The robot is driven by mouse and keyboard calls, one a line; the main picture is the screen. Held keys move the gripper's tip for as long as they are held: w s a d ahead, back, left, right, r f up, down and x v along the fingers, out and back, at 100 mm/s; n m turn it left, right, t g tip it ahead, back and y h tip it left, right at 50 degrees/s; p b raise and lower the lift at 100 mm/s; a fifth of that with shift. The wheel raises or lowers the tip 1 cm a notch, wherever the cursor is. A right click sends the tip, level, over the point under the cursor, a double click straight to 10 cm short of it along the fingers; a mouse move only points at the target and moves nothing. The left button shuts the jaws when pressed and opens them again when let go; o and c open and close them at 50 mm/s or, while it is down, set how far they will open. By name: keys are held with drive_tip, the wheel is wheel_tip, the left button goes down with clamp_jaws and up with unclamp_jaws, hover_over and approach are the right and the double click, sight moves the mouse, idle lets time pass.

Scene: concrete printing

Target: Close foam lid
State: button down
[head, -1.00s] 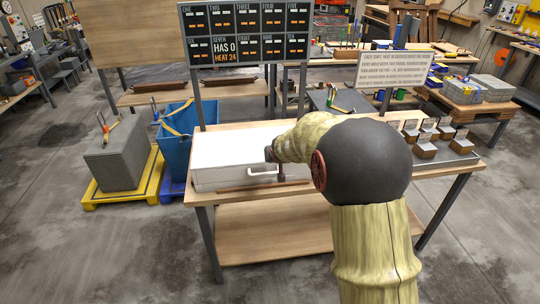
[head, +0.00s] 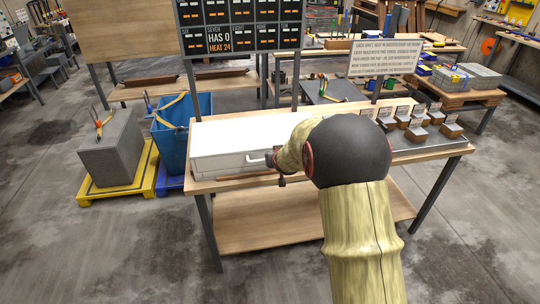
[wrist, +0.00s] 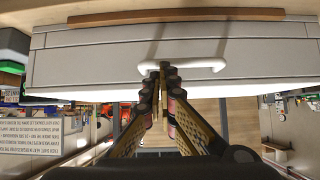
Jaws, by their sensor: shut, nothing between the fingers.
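The white foam box (head: 218,165) stands on the left part of the wooden table. Its white lid (head: 235,134) lies flat over the box, with no clear gap showing. A white bar handle (head: 256,158) is on the front, and it also shows in the wrist view (wrist: 205,66). My gripper (wrist: 163,70) is shut and empty, with its fingertips at the middle of the handle. I cannot tell whether they touch it. In the head view my arm hides the right end of the box and most of the gripper.
A brown strip (head: 245,176) lies along the box's front on the table (head: 350,164). Small labelled blocks (head: 416,134) stand on the right side. A dark board (head: 240,27) rises behind the box. A blue bin (head: 180,135) and a grey block (head: 112,157) stand left.

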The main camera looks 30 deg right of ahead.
drive_tip(key=shift+s+a+f+b, duration=0.15)
drive_tip(key=shift+f+b, duration=0.15)
drive_tip(key=shift+f, duration=0.4)
drive_tip(key=shift+s+f+b, duration=0.15)
drive_tip(key=shift+f+b, duration=0.1)
drive_tip(key=shift+f, duration=0.4)
